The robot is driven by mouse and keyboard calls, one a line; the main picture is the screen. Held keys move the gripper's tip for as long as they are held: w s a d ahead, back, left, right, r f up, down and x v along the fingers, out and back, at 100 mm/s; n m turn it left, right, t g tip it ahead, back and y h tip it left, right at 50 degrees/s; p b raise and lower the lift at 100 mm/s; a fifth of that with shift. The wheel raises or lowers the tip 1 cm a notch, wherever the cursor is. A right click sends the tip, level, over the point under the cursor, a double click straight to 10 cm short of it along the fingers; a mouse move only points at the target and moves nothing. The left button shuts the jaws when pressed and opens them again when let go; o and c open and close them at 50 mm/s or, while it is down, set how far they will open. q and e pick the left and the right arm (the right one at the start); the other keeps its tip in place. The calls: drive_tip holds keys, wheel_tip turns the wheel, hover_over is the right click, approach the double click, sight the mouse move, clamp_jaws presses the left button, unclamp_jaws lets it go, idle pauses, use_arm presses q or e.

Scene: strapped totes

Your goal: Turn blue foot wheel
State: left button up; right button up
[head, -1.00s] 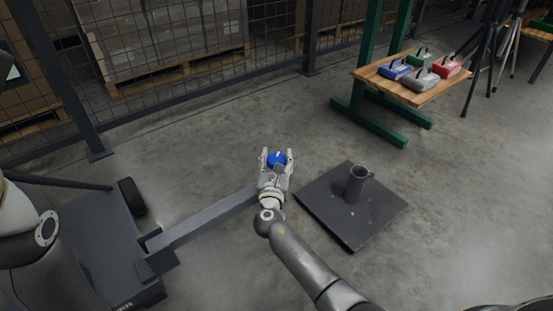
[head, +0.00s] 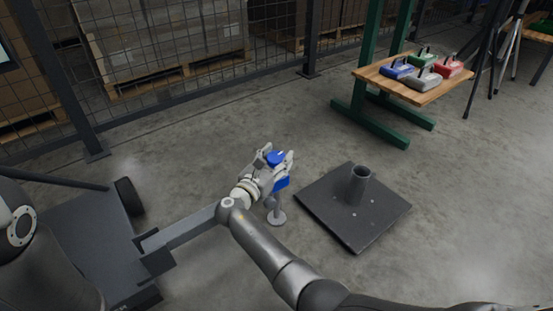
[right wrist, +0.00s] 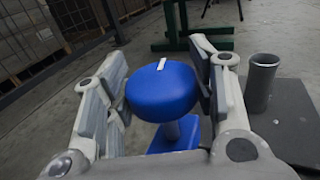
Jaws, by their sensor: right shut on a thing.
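The blue foot wheel (head: 275,158) is a round blue knob with a white mark on top, at the outer end of a grey beam (head: 190,230). It also shows in the right wrist view (right wrist: 162,92). Below it are a blue part (head: 282,183) and a grey post on a round foot (head: 277,218) at the floor. My right gripper (head: 274,160) is shut on the wheel, with a finger on either side. My left gripper is not in view.
A dark square plate with an upright tube (head: 358,185) lies on the floor just right of the wheel. A wooden bench (head: 425,95) with several coloured cases stands at the back right. A mesh fence runs behind.

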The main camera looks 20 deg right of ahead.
drive_tip(key=o, duration=1)
drive_tip(key=shift+o, duration=0.2)
wheel_tip(320, 180, up, 10)
drive_tip(key=shift+d, duration=0.1)
